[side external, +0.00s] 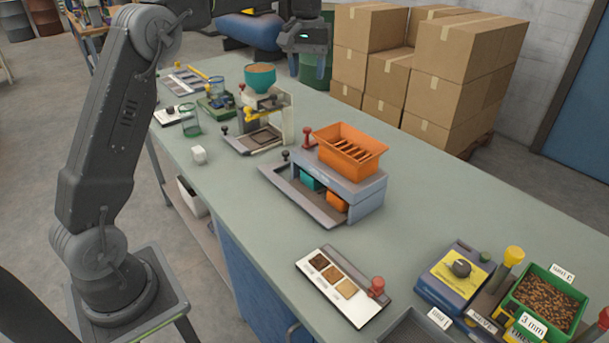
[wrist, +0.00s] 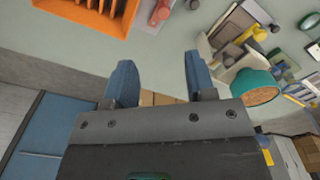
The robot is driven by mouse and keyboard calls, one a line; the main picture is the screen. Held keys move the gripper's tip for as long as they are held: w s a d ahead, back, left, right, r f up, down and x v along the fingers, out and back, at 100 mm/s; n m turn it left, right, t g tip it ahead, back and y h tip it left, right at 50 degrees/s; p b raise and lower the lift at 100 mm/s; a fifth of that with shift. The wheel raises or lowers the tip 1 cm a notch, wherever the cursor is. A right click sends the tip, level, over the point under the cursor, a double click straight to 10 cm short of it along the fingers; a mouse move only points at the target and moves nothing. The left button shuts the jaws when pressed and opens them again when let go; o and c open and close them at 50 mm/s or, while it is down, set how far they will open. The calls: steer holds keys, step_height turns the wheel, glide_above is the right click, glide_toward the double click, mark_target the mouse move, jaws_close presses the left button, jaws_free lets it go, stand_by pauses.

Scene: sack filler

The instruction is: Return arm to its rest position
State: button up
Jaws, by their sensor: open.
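My gripper (side external: 318,62) is at the top of the side external view, raised above the far edge of the bench. In the wrist view its two blue fingers (wrist: 158,88) stand apart with nothing between them. The grey-green bench top (side external: 235,180) lies below. The teal bowl of brown grain (side external: 260,80) stands on a stand to the left of my gripper and apart from it; it also shows at the right of the wrist view (wrist: 252,87). The orange slotted hopper (side external: 350,150) sits on a blue-grey housing (side external: 352,190) nearer the camera.
Stacked cardboard boxes (side external: 460,50) stand behind the bench, right of my gripper. A sample card (side external: 338,288), a blue unit with a dial (side external: 455,275) and a green bin of brown pellets (side external: 545,298) are at the near end.

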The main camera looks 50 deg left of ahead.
steer(key=s+d+r+m+t, duration=0.2)
steer(key=s+d+r, duration=0.2)
steer(key=s+d, duration=0.25)
steer(key=s+d+f+m+t, duration=0.1)
steer(key=s+d+f+m, duration=0.1)
steer(key=s, duration=0.6)
steer(key=s+d+f+m+t, duration=0.1)
steer(key=s+d+f, duration=0.2)
steer(key=s, duration=0.4)
steer(key=s+d+f+m+t, duration=0.1)
steer(key=s+f, duration=0.3)
steer(key=s, duration=0.4)
steer(key=shift+s+d+f+m, duration=0.25)
steer(key=shift+s+d+m, duration=0.1)
steer(key=shift+d+m, duration=0.5)
steer(key=shift+w+r, duration=0.1)
